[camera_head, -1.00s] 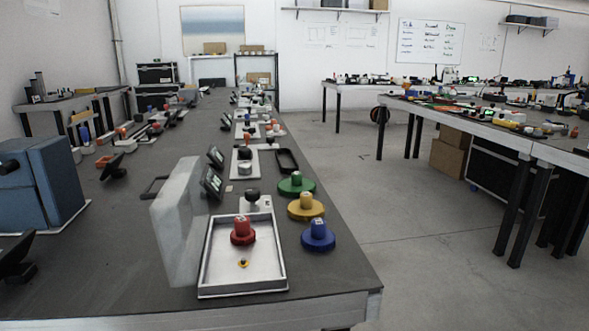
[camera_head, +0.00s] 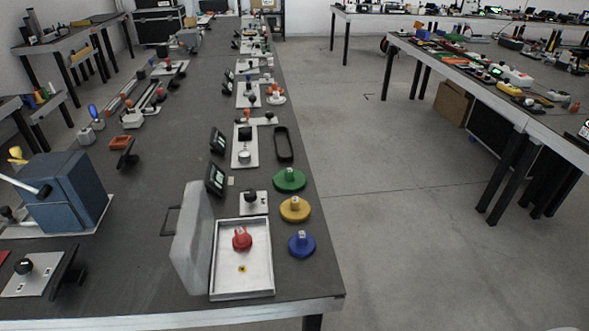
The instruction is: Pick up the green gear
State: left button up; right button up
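The green gear (camera_head: 289,180) lies flat on the dark table (camera_head: 150,260), close to its right edge, with its hub pointing up. It is the farthest of three gears in a column, behind a yellow gear (camera_head: 295,209) and a blue gear (camera_head: 302,243). Nothing covers it. Neither my left nor my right gripper shows in the head view.
A metal tray (camera_head: 217,270) holding a red gear (camera_head: 242,239) sits left of the blue gear. A grey upright block (camera_head: 192,238) stands left of the tray. A black oval holder (camera_head: 284,143) lies behind the green gear. Open floor lies right of the table.

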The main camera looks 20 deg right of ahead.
aim_at(290, 180)
jog(key=l+u, duration=0.3)
jog(key=l, duration=0.5)
jog(key=l+u, duration=0.35)
jog(key=l, duration=0.5)
jog(key=k+l+u, duration=0.1)
jog(key=l+u, duration=0.2)
jog(key=l, duration=0.55)
